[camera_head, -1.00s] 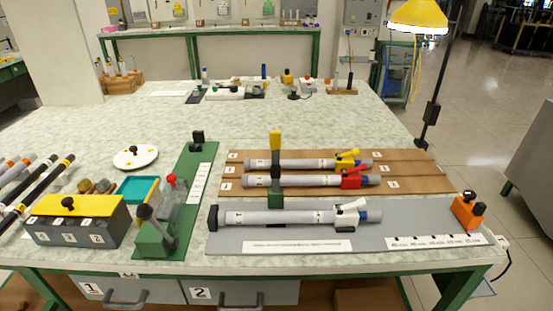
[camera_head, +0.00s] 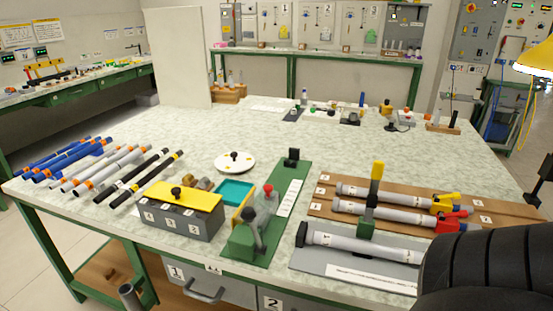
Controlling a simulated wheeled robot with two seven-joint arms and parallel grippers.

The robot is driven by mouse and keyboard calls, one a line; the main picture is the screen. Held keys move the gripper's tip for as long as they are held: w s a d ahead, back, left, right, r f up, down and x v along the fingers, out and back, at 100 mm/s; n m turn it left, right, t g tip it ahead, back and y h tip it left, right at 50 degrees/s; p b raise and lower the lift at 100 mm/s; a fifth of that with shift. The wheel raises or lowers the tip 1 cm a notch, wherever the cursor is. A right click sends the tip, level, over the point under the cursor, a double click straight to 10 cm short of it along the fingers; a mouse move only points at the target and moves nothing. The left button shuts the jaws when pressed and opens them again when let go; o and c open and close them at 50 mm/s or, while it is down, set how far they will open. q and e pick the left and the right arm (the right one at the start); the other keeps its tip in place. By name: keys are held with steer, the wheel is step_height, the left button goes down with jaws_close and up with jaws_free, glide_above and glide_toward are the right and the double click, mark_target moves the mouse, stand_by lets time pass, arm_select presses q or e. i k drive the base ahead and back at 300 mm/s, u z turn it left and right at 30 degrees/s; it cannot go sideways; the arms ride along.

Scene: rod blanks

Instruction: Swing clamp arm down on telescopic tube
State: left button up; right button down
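A grey telescopic-looking tube (camera_head: 360,243) lies on a grey board (camera_head: 305,261) in the front right, its left end in a dark holder (camera_head: 301,234). The right end of the front tube is hidden behind a large black ribbed part, probably my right arm. Two more grey tubes (camera_head: 382,194) (camera_head: 383,213) lie behind on brown boards, with a yellow fitting (camera_head: 445,203) and a red fitting (camera_head: 452,221). Neither gripper shows.
A green fixture board (camera_head: 290,190) stands left of the tubes. A grey box (camera_head: 183,218) with a yellow lid, a teal tray (camera_head: 236,193) and a white disc (camera_head: 234,161) are beside it. Several loose rods (camera_head: 100,165) lie at left. The tabletop behind is largely clear.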

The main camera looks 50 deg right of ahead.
mark_target(378, 167)
steer(key=u, duration=0.65)
steer(key=k, duration=1)
steer(key=z, duration=1.45)
